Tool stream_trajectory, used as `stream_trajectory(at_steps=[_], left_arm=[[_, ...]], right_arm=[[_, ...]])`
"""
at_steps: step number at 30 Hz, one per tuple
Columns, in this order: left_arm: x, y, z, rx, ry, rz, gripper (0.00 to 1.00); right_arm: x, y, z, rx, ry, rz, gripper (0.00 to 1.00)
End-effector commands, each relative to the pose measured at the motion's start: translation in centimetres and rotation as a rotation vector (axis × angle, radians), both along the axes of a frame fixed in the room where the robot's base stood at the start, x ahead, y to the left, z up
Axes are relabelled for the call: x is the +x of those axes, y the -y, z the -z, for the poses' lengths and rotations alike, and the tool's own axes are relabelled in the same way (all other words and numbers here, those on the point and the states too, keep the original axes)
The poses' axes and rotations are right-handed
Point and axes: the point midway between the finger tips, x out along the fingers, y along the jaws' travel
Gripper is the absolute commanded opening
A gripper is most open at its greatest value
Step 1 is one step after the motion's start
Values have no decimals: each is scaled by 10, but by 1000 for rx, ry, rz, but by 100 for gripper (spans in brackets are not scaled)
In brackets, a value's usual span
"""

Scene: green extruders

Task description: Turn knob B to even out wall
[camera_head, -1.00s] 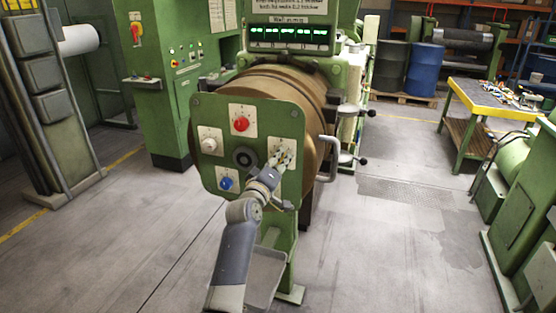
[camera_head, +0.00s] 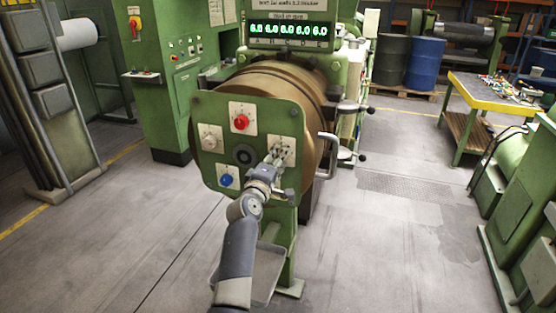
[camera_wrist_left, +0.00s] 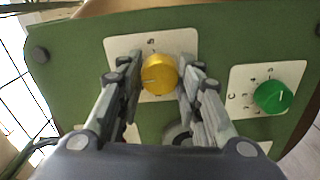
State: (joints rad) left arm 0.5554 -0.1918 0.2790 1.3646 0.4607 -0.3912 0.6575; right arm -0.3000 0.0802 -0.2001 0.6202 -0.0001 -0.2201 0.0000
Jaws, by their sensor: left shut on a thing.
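A green control panel (camera_head: 205,110) on the round brown extruder head carries a red knob (camera_head: 240,121) at the top, a white knob (camera_head: 209,142) at the left and a blue knob (camera_head: 228,180) below. My left gripper (camera_head: 278,153) is at the knob plate on the right and hides its knob in the head view. In the left wrist view, my left gripper (camera_wrist_left: 158,75) has its fingers on both sides of a yellow knob (camera_wrist_left: 159,74) and is shut on it. A green knob (camera_wrist_left: 272,96) is to the right. My right gripper is not in view.
A display (camera_head: 289,31) above the extruder shows several green readings near 6.0. A curved grey handle (camera_head: 328,156) stands close right of the panel. A yellow-topped workbench (camera_head: 490,92) and a blue barrel (camera_head: 424,66) are farther back. The floor (camera_head: 380,240) on the right is clear.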

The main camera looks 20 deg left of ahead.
Motion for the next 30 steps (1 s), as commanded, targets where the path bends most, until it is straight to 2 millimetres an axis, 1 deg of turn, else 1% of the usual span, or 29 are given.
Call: stream_trajectory(at_steps=[7,8,9,10,19,23,26,29,30], left_arm=[[0,0,0,1,-1,-1,9],[0,0,0,1,-1,-1,40],[0,0,0,1,-1,0,49],[0,0,0,1,-1,0,53],[0,0,0,3,-1,0,53],[0,0,2,63,2,0,53],[0,-1,4,201,8,0,53],[0,-2,6,422,14,-1,53],[0,-2,7,529,19,-1,53]], right_arm=[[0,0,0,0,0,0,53],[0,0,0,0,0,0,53],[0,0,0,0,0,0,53],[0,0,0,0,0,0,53],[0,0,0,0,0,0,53],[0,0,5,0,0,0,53],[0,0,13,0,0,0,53],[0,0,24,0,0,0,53],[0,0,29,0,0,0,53]])
